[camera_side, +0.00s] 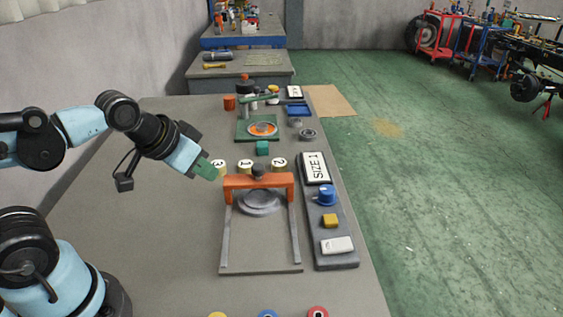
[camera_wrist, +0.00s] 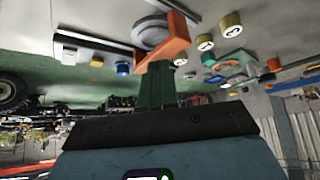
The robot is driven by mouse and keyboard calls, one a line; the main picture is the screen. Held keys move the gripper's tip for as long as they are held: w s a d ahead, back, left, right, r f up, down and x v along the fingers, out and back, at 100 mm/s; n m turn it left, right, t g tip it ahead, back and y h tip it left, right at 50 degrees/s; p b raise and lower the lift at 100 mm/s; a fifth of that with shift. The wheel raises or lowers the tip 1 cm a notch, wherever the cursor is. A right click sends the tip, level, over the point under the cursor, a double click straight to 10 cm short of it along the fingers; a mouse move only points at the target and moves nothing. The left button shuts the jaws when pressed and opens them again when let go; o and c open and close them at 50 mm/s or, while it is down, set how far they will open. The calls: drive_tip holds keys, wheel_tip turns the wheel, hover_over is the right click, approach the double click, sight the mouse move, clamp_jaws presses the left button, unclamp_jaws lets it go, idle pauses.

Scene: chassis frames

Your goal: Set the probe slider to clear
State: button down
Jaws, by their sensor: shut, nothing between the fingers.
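An orange bridge (camera_side: 258,181) with a dark knob (camera_side: 258,170) on top spans two grey rails at their far end; I take it for the probe slider. A round grey disc (camera_side: 262,203) lies between the rails, just on the near side of the bridge. The bridge also shows in the wrist view (camera_wrist: 172,42), partly behind my fingers. My gripper (camera_side: 212,172) has green fingers, shut and empty, up and left of the bridge's left end. In the wrist view the shut fingers (camera_wrist: 158,66) overlap the bridge; I cannot tell whether they touch.
Several numbered cylinders (camera_side: 245,166) stand behind the bridge, close to my gripper. To the right is a dark panel with a SIZE 1 sign (camera_side: 316,168), blue knob (camera_side: 327,195), yellow button (camera_side: 329,220) and white switch (camera_side: 338,245). The table's left side is clear.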

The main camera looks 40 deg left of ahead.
drive_tip(key=c, duration=1.8)
unclamp_jaws()
drive_tip(key=shift+o, duration=1.2)
drive_tip(key=shift+w, duration=0.1)
drive_tip(key=o, duration=0.7)
drive_tip(key=w+r+g, duration=0.1)
drive_tip(key=w+r, duration=0.1)
drive_tip(key=w+r+g, duration=0.1)
drive_tip(key=r, duration=0.1)
drive_tip(key=shift+w+d+r, duration=0.2)
drive_tip(key=shift+w, duration=0.2)
drive_tip(key=shift+o, duration=0.2)
wheel_tip(320, 180, up, 4)
drive_tip(key=g, duration=0.5)
hover_over(258, 166)
drive_tip(key=shift+f, duration=6.15)
clamp_jaws()
